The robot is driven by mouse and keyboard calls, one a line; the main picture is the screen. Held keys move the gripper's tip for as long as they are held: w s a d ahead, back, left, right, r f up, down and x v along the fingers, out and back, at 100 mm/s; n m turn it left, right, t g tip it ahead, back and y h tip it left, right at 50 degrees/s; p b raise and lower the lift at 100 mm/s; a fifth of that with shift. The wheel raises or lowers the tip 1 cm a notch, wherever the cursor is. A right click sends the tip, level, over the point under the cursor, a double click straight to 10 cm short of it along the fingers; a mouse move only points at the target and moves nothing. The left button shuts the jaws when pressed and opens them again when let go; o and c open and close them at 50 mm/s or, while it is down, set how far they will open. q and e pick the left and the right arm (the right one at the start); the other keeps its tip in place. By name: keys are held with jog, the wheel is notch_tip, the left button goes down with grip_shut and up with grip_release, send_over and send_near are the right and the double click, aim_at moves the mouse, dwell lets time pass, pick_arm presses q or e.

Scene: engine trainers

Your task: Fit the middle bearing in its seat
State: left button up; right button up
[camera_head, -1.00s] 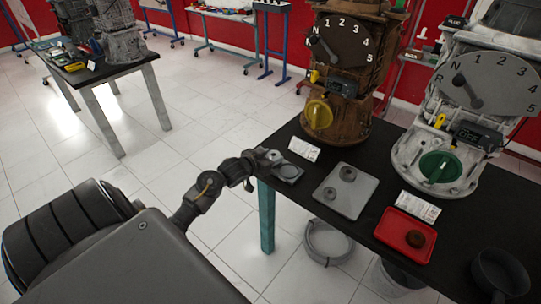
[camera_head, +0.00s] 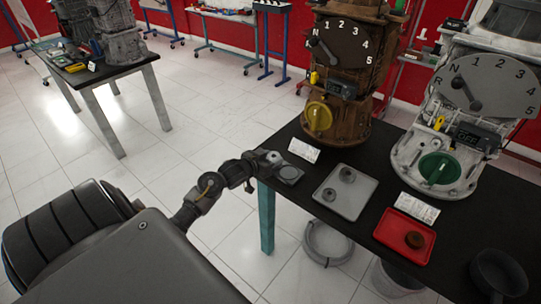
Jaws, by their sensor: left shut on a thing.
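A light grey tray (camera_head: 341,206) holds two round grey bearing-like parts, one farther back (camera_head: 347,174) and one nearer (camera_head: 329,194). A red tray (camera_head: 388,233) holds a brown round part (camera_head: 414,240). I cannot tell which part is the middle bearing, and its seat cannot be made out. My right gripper is not in view.
A brown engine trainer (camera_head: 350,60) with a yellow knob and a whitish one (camera_head: 435,160) with a green knob stand along the table's back. White cards (camera_head: 304,150) lie before them. A dark bowl (camera_head: 499,275) stands at the right front.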

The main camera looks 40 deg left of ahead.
pick_arm(q)
jog(key=shift+f+b, duration=0.4)
jog(key=shift+f, duration=0.45)
dwell(0.4)
jog(key=o, duration=1.2)
jog(key=shift+c, duration=0.2)
jog(key=v, duration=1)
jog(key=shift+s, duration=0.35)
jog(key=shift+r, duration=0.15)
